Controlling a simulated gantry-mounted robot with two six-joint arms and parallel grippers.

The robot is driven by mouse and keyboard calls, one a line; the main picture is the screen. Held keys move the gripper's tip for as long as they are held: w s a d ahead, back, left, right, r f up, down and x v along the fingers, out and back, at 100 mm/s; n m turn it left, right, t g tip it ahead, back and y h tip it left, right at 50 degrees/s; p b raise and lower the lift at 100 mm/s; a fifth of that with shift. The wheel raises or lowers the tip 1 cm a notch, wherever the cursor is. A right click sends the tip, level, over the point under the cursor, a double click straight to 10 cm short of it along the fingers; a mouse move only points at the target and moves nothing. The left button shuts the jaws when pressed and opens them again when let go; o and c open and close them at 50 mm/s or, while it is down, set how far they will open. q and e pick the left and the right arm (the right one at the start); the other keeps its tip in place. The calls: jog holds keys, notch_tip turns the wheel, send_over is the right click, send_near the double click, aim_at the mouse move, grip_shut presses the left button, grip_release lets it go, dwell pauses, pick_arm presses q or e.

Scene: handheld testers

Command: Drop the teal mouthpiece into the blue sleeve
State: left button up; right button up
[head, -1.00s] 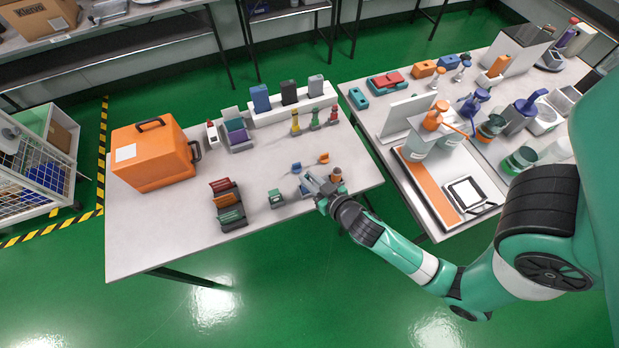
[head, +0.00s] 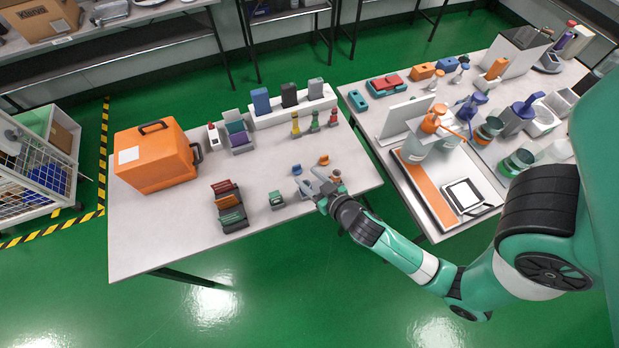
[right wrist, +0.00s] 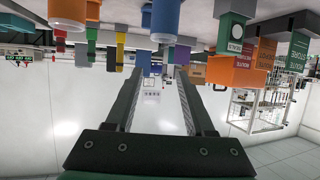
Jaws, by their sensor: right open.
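My right gripper (head: 313,181) is open and empty, low over the front right of the near table. Its two long dark fingers are spread apart in the right wrist view (right wrist: 157,92). A brown-orange piece (head: 336,175) stands right beside the gripper. I cannot clearly pick out a teal mouthpiece; the fingers may hide part of this group. A blue upright block (head: 261,100), possibly the blue sleeve, stands on a white stand at the back. My left gripper is not in view.
A small green device (head: 276,198) and a rack of coloured cases (head: 229,205) are left of the gripper. An orange case (head: 155,157) is at far left. The table's middle is clear.

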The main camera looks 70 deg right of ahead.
notch_tip(320, 180, up, 6)
jog(key=p, duration=0.4)
jog(key=shift+f, duration=0.25)
